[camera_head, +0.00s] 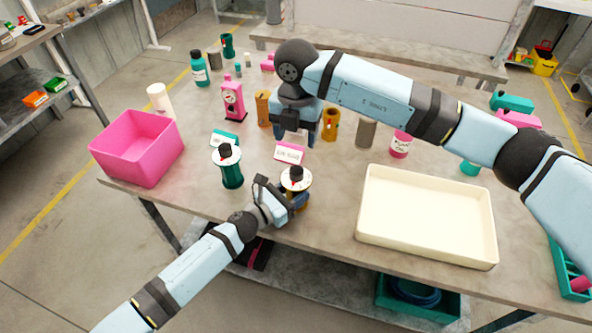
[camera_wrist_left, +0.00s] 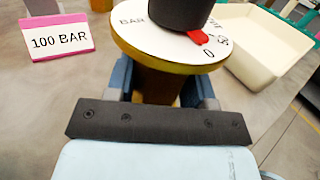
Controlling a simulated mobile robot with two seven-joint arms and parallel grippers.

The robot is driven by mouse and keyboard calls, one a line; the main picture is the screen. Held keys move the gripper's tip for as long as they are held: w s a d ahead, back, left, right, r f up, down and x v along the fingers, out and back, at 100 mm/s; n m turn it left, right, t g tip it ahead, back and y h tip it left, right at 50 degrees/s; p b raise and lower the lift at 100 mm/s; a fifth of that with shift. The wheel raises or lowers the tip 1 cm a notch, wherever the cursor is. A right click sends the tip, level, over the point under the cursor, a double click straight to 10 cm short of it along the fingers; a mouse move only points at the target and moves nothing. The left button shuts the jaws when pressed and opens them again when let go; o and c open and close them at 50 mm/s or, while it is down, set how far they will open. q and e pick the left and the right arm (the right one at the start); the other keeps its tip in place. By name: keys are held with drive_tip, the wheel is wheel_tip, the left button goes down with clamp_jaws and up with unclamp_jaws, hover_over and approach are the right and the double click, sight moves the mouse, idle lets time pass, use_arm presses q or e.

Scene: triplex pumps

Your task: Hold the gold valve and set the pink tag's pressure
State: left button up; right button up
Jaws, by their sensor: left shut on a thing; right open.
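The gold valve (camera_head: 296,181) stands upright near the table's front edge, with a white dial and a black knob on top. In the left wrist view the gold valve (camera_wrist_left: 165,85) shows a red pointer on its knob, near the 0 and another partly hidden number. My left gripper (camera_head: 285,197) is shut on the valve's body below the dial; its fingers (camera_wrist_left: 163,92) lie on both sides. The pink tag (camera_head: 289,152) stands just behind the valve and reads 100 BAR in the left wrist view (camera_wrist_left: 57,37). My right gripper (camera_head: 296,132) points down behind the tag, open and apart from the valve.
A teal valve (camera_head: 231,172) with a teal tag (camera_head: 224,139) stands left of the gold one. A pink bin (camera_head: 137,160) is at the left and a cream tray (camera_head: 427,250) at the right. Pumps and cylinders (camera_head: 233,98) stand behind. Some bare table lies between valve and tray.

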sight(296, 170)
wheel_tip(296, 170, down, 12)
drive_tip(key=shift+r+m, duration=0.1)
drive_tip(key=shift+m, duration=1)
drive_tip(key=c, duration=0.9)
